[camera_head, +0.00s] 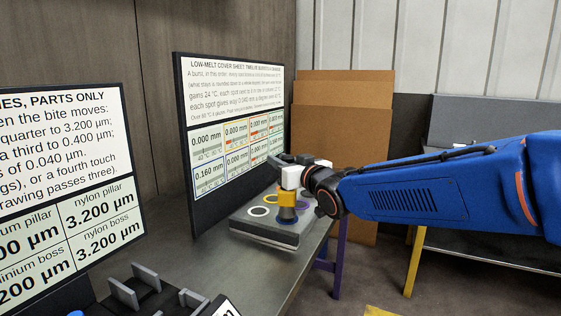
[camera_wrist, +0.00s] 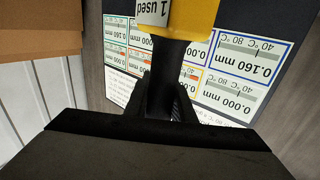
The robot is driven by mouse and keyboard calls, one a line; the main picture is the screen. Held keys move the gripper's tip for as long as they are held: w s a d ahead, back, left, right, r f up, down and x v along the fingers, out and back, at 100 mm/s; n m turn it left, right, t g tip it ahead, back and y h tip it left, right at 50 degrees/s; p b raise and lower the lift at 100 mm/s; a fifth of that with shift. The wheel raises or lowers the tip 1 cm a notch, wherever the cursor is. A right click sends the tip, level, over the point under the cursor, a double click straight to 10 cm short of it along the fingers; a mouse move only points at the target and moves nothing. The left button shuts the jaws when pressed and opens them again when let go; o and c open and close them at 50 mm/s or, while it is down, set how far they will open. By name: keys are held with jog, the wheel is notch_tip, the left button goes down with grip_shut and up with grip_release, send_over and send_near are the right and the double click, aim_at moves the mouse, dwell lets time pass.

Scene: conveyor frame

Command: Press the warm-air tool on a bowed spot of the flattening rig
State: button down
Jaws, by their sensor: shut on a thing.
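The flattening rig (camera_head: 262,232) is a grey slab on the bench, with coloured rings marking spots on its top. A white ring (camera_head: 259,211) and a yellow ring (camera_head: 270,198) show left of the tool. The warm-air tool (camera_head: 287,198) is yellow with a white upper part and a dark lower end, roughly upright over the rig's front part. I cannot tell whether its end touches the surface. My gripper (camera_head: 299,171) is shut on it. In the wrist view the tool's yellow body (camera_wrist: 190,20) carries a label reading "1 used"; its lower end is out of frame.
A display (camera_head: 235,130) behind the rig shows spot readings, several at 0.000 mm and one at 0.160 mm. Another display (camera_head: 60,190) stands at left. Dark brackets (camera_head: 135,290) sit on the near bench. Cardboard sheets (camera_head: 340,130) lean behind.

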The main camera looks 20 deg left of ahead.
jog(key=shift+f, duration=0.65)
dwell(1.1)
